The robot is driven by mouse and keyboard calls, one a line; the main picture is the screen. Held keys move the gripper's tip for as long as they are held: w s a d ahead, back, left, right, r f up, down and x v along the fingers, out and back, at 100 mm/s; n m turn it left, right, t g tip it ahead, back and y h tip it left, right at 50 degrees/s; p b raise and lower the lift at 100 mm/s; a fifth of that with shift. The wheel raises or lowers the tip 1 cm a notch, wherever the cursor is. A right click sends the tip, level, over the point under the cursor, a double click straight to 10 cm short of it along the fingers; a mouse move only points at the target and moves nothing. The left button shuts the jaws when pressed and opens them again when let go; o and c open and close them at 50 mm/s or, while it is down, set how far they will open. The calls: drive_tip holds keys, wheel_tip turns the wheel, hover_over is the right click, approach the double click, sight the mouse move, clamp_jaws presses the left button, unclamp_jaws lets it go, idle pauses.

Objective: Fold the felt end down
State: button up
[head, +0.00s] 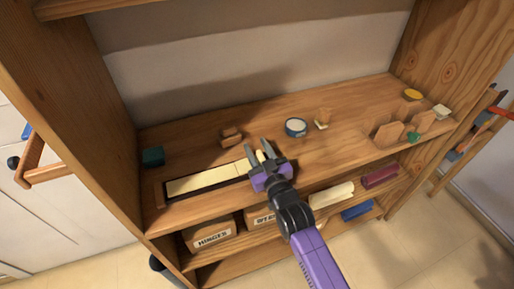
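A long pale cream strip (205,178) lies in a dark-edged wooden tray on the shelf top, left of centre. I cannot tell at this size which part of it is felt. My gripper (258,148) is over the right end of the strip, its two dark fingers apart and pointing towards the back. Some cream shows between and beside the fingers, but nothing is visibly clamped. The gripper's purple body hides the tray's right end, and I cannot tell whether the fingertips touch the strip.
The wooden shelf (350,120) holds a dark green block (153,157), small wooden blocks (230,136), a round blue-rimmed tin (295,127) and upright wooden hexagons (389,133) at right. Labelled boxes (211,236) sit below. Side walls bound the shelf; its centre right is fairly clear.

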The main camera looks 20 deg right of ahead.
clamp_jaws()
idle(1.3)
